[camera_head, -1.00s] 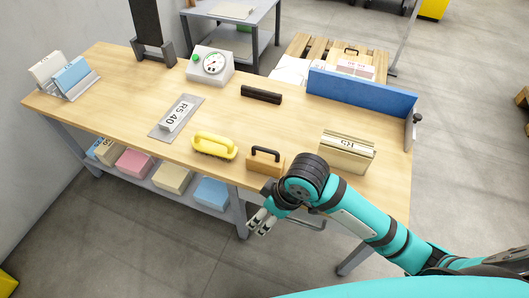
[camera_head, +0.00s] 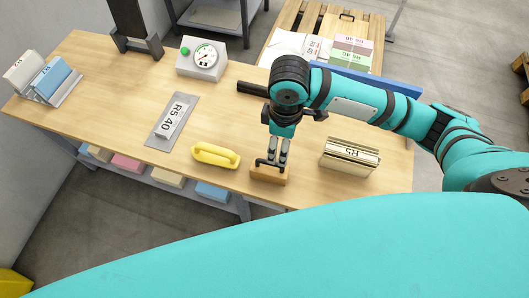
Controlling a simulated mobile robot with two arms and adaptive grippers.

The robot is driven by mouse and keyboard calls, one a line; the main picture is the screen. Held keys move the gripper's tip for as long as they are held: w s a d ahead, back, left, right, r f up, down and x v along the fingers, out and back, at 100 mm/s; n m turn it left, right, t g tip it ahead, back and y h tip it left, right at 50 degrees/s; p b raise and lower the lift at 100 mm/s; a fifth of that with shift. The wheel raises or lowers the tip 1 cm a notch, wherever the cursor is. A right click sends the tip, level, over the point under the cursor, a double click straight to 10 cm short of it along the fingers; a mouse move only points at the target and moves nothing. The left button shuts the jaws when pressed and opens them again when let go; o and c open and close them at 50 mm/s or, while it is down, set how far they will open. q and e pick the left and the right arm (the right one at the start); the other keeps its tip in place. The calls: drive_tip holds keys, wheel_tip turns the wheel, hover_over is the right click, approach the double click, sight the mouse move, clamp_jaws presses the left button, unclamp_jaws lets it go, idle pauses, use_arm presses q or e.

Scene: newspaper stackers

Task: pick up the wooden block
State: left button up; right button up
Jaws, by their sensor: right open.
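The wooden block (camera_head: 268,177) stands near the front edge of the wooden table, with a black handle on its top. My right gripper (camera_head: 278,158) points down right over the block, its fingers apart around or just above the black handle. I cannot tell whether the fingers touch the handle. The gripper is open. My left gripper is not in view.
An RS 40 plate (camera_head: 171,120), a gauge box (camera_head: 202,57) and a blue panel (camera_head: 410,88) are farther off. My arm partly hides a dark bar (camera_head: 250,89).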

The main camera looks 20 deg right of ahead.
sight(275, 169)
drive_tip(key=f, duration=0.3)
drive_tip(key=f+b, duration=0.1)
drive_tip(key=f, duration=0.7)
drive_tip(key=shift+s+f, duration=0.25)
drive_tip(key=shift+s, duration=0.15)
drive_tip(key=f, duration=0.3)
drive_tip(key=a+f, duration=0.1)
drive_tip(key=shift+w+a+f+b, duration=0.1)
drive_tip(key=shift+w+f+b, duration=0.15)
drive_tip(key=shift+f+b, duration=0.1)
drive_tip(key=shift+f, duration=0.4)
clamp_jaws()
drive_tip(key=shift+r, duration=0.15)
